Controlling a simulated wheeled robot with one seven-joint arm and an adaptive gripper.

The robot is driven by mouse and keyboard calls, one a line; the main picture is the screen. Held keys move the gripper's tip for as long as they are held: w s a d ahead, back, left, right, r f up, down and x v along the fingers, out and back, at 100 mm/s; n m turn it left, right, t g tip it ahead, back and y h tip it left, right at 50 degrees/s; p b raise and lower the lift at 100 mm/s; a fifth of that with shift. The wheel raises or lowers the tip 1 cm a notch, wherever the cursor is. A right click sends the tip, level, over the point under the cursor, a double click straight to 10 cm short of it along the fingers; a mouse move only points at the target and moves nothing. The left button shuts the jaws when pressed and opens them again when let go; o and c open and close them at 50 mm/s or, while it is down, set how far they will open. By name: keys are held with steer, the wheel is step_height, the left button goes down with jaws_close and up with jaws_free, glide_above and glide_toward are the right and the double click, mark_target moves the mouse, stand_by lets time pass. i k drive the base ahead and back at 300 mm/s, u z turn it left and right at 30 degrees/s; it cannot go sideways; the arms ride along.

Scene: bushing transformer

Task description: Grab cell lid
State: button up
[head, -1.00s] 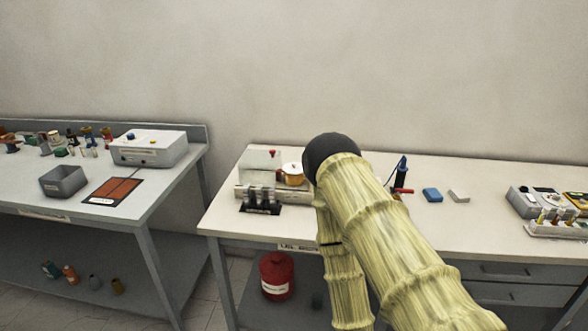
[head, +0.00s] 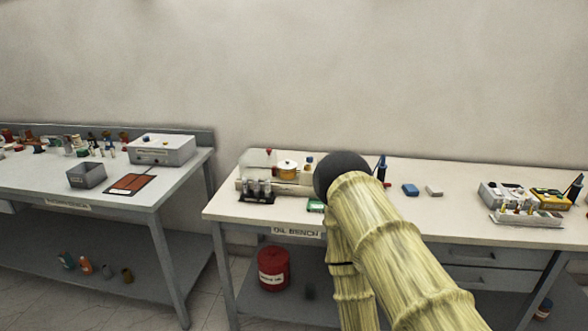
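A dark rack of small vials (head: 257,190) stands in front of the apparatus, and a green item (head: 316,206) lies near the front edge. A red can (head: 273,268) stands below. Another bench (head: 120,190) is left.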

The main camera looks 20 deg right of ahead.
mark_target(288, 164)
steer(key=z, duration=0.25)
steer(key=i, duration=1.1)
steer(key=u, duration=0.45)
